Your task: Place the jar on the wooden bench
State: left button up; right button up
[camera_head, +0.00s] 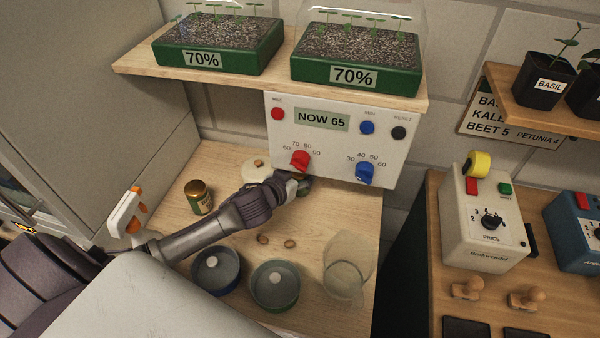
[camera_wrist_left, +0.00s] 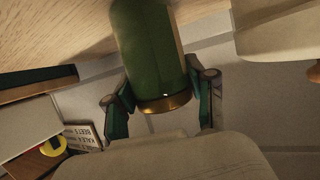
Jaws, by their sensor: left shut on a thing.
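My left gripper (camera_head: 298,181) is over the back of the wooden bench (camera_head: 325,217), below the control panel. It is shut on a green jar (camera_head: 304,187) with a gold-coloured end. In the head view the gripper hides most of this jar. The left wrist view shows the jar (camera_wrist_left: 148,45) between the two fingers of my gripper (camera_wrist_left: 160,82). I cannot tell whether the jar touches the bench. My right gripper is not in view.
A panel (camera_head: 342,130) with knobs hangs under the tray shelf (camera_head: 270,82), close behind the gripper. A white round pot (camera_head: 257,169) stands left of it. Two round dishes (camera_head: 217,270) (camera_head: 275,287), a clear glass (camera_head: 346,265) and small brown bits (camera_head: 290,244) occupy the front.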

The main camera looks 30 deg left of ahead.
pick_arm(q)
jog(key=shift+s+f, duration=0.1)
jog(key=o, duration=1.2)
jog(key=shift+b+v, duration=0.7)
jog(key=shift+v, duration=5.35)
